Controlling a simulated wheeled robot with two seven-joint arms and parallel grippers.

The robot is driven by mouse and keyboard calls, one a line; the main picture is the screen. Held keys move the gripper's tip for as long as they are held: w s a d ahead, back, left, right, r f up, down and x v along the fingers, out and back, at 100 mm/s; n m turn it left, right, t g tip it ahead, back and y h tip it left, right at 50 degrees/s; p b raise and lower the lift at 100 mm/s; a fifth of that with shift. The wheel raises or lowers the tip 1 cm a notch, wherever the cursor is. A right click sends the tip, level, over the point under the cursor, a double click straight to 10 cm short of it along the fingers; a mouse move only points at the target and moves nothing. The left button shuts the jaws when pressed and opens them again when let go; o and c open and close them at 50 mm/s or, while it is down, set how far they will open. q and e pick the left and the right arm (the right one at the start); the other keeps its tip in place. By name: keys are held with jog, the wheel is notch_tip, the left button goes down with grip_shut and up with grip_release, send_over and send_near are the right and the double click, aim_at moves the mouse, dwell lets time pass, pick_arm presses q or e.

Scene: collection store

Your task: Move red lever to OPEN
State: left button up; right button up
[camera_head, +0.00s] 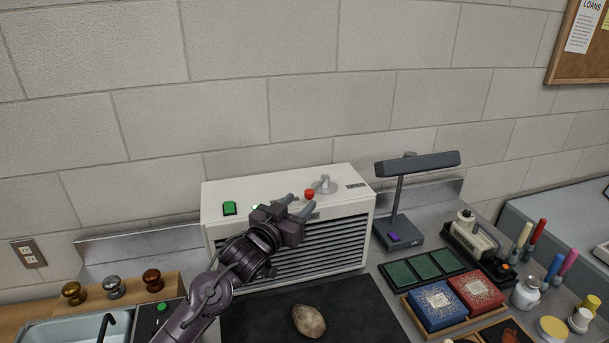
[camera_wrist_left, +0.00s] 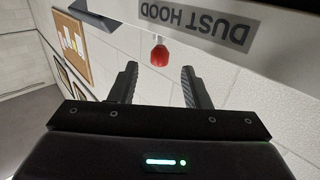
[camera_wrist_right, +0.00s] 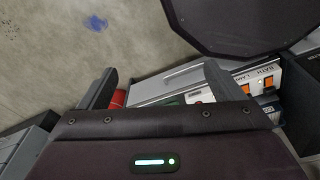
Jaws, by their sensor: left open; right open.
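The lever's red knob (camera_head: 309,194) shows at the top front of a white dust hood (camera_head: 352,204), just right of my left gripper (camera_head: 300,204). In the left wrist view the red knob (camera_wrist_left: 159,53) appears between and just beyond the open fingers, below the DUST HOOD label (camera_wrist_left: 196,22). The fingers do not hold it.
The hood also carries a green switch (camera_head: 229,208) and a grey knob (camera_head: 325,184). A dark lamp (camera_head: 398,225) stands at its right. A brown stone (camera_head: 308,321) lies on a black mat (camera_head: 354,318) in front. Trays and bottles crowd the right side.

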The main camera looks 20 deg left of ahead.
aim_at(307, 195)
pick_arm(q)
jog(key=shift+w+d+r+p, duration=0.2)
jog(key=shift+w+p, duration=0.15)
jog(key=shift+w, duration=0.3)
jog(key=shift+w+d+r+p, duration=0.15)
jog(key=shift+w+p, duration=0.2)
jog(key=shift+w, duration=0.25)
jog(key=w, duration=0.1)
jog(key=w+p, duration=0.1)
jog(key=w, duration=0.2)
jog(key=shift+w+d+f+p, duration=0.15)
jog(key=shift+d+p, duration=0.15)
jog(key=shift+d, duration=0.05)
jog(key=shift+w+f, duration=0.1)
jog(key=shift+w, duration=0.3)
jog(key=c, duration=0.5)
grip_shut()
pick_arm(e)
jog(key=s+r, duration=0.2)
jog(key=r, duration=0.1)
jog(key=shift+s+d, duration=0.15)
jog(key=shift+s, duration=0.2)
